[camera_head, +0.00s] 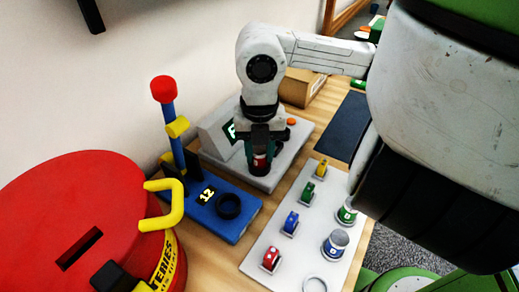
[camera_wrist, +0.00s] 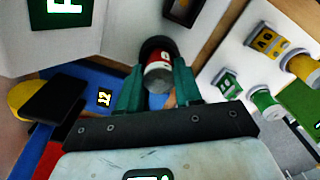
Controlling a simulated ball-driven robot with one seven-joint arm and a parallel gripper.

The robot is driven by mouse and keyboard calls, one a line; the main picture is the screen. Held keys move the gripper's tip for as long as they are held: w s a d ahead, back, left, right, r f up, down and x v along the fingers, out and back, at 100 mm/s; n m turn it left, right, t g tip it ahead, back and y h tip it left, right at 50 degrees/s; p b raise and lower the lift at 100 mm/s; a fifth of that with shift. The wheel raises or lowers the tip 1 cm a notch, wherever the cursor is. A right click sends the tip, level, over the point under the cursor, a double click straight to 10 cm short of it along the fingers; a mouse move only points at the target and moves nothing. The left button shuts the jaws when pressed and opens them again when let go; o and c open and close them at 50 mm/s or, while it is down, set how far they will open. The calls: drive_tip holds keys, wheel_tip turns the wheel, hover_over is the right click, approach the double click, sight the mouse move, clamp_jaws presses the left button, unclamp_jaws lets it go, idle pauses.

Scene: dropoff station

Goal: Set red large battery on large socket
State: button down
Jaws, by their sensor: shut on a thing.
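The red large battery (camera_wrist: 158,78), red with a pale band and end, is between the green fingers of my gripper (camera_head: 262,150). In the head view its red side (camera_head: 260,161) shows below the fingers. A black round socket (camera_wrist: 155,44) on the grey station (camera_head: 240,172) lies right at the battery's far end in the wrist view. The battery stands roughly upright over it in the head view. I cannot tell whether it is seated inside or just above. My gripper is shut on the battery.
A blue tester (camera_head: 218,218) with a "12" display and an empty black ring stands nearer. A white tray (camera_head: 290,262) holds several small and large batteries, with one empty ring at its near end. A red drum (camera_head: 70,200) with a yellow handle fills the left.

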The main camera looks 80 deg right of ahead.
sight(260, 150)
drive_tip(key=shift+f, duration=0.15)
drive_tip(key=c, duration=1)
unclamp_jaws()
drive_tip(key=shift+c, duration=0.2)
wheel_tip(260, 150, up, 11)
drive_tip(key=p, duration=0.4)
drive_tip(key=shift+p, duration=0.3)
